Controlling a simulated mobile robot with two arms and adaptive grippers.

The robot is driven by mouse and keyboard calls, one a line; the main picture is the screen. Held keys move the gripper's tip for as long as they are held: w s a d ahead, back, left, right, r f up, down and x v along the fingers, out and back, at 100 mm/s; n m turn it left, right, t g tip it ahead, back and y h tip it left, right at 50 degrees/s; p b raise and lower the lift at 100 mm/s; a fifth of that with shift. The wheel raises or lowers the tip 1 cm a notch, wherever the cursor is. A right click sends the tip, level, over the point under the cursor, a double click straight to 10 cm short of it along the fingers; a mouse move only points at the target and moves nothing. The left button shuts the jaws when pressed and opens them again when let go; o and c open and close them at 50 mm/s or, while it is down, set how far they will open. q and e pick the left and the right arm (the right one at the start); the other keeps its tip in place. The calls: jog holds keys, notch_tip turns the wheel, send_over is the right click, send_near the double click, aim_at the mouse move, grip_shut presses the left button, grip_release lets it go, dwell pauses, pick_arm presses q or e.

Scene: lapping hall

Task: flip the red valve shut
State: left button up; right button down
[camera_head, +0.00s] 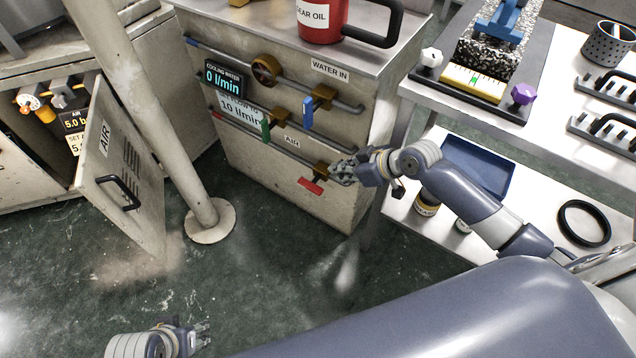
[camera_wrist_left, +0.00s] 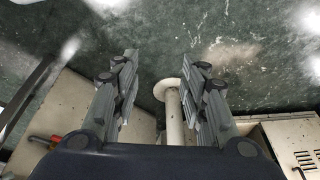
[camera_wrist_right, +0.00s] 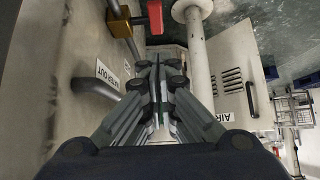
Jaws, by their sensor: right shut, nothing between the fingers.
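The red valve handle (camera_head: 310,186) is on a brass body (camera_head: 321,168) at the right end of the lowest pipe on the cabinet front. In the head view it appears to lie roughly along the pipe's line. The right wrist view shows the red handle (camera_wrist_right: 155,17) and brass body (camera_wrist_right: 120,24) at the top edge, past my fingertips. My right gripper (camera_head: 341,172) is shut and empty, just right of the valve; whether it touches is unclear. My left gripper (camera_head: 203,336) is low over the floor, far from the valve; its fingers are apart in the left wrist view (camera_wrist_left: 160,75).
A post (camera_head: 160,110) and an open AIR door (camera_head: 120,175) stand left. A shelf with a blue tray (camera_head: 478,165) is right. The floor between is clear.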

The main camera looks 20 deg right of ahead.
pick_arm(q)
jog(key=shift+r, duration=0.1)
pick_arm(e)
jog(key=shift+f, duration=0.1)
jog(key=b, duration=0.4)
send_over(307, 185)
jog(key=s+d, duration=0.2)
jog(key=s, duration=0.1)
jog(key=f, duration=0.7)
jog(key=shift+d, duration=0.2)
notch_tip(307, 185, down, 4)
jog(key=shift+r+b, duration=0.1)
jog(key=shift+b, duration=0.25)
pick_arm(q)
jog(key=w+d+r+t+h, duration=0.1)
jog(key=w+d+r+t, duration=0.1)
jog(key=w+r+t, duration=0.2)
jog(key=shift+w+r, duration=0.35)
jog(key=shift+w, duration=0.75)
